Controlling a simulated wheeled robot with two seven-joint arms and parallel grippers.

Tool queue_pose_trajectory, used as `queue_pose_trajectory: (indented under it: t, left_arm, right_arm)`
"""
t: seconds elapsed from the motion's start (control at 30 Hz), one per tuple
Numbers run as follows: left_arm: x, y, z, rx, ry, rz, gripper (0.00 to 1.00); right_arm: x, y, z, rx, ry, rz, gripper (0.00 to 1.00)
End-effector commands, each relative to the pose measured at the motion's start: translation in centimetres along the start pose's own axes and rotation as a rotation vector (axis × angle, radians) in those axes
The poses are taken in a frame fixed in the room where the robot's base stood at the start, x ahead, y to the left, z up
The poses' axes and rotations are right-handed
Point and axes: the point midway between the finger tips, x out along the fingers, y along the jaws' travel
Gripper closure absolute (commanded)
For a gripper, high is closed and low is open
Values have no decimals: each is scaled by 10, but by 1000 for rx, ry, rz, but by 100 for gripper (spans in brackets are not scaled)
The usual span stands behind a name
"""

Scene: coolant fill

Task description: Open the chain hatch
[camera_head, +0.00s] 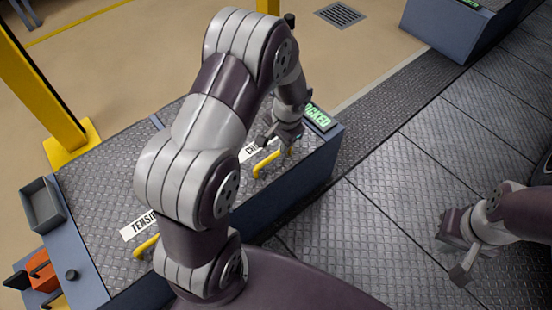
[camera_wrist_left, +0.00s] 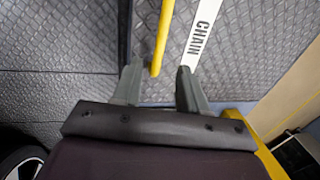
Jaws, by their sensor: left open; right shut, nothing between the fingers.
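The chain hatch is a grey tread-plate lid (camera_wrist_left: 250,65) with a white CHAIN label (camera_wrist_left: 205,30) and a yellow bar handle (camera_wrist_left: 162,38). In the head view the handle (camera_head: 268,163) lies at the right end of the blue-sided unit, and my arm partly hides the label (camera_head: 250,150). My left gripper (camera_head: 281,136) is open just above the handle. In the left wrist view the handle's end shows ahead of and between the two spread fingers (camera_wrist_left: 158,88); I see no grip on it. My right gripper (camera_head: 456,258) is shut and empty, over the tread-plate floor at right.
A green-lit sign (camera_head: 317,116), partly hidden, reads "OCKED" at the unit's corner. A TENSIO label (camera_head: 138,224) and second yellow handle (camera_head: 146,244) lie left, beside my arm. A yellow post (camera_head: 40,90), grey tray (camera_head: 42,204) and orange item (camera_head: 42,270) stand farther left.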

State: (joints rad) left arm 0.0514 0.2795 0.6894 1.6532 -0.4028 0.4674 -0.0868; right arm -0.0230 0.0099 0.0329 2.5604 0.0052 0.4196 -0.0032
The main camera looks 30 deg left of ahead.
Motion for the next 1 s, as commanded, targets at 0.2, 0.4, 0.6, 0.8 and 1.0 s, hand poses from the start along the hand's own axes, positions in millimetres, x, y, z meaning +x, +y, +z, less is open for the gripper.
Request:
queue_pose_trajectory:
  t: [0.2,0.4,0.6,0.8,1.0]
  left_arm:
    - [58,1,0,-1,0,0,58]
    - [74,0,0,0,0,0,58]
    - [73,0,0,-1,0,0,58]
    - [73,0,0,-1,0,0,100]
    - [71,0,0,-1,0,0,100]
  right_arm:
    - [36,0,4,0,-1,0,100]
    - [44,0,5,0,-1,0,100]
    - [43,0,5,0,0,0,100]
    - [43,0,5,0,-1,0,100]
    - [42,0,5,0,-1,0,100]
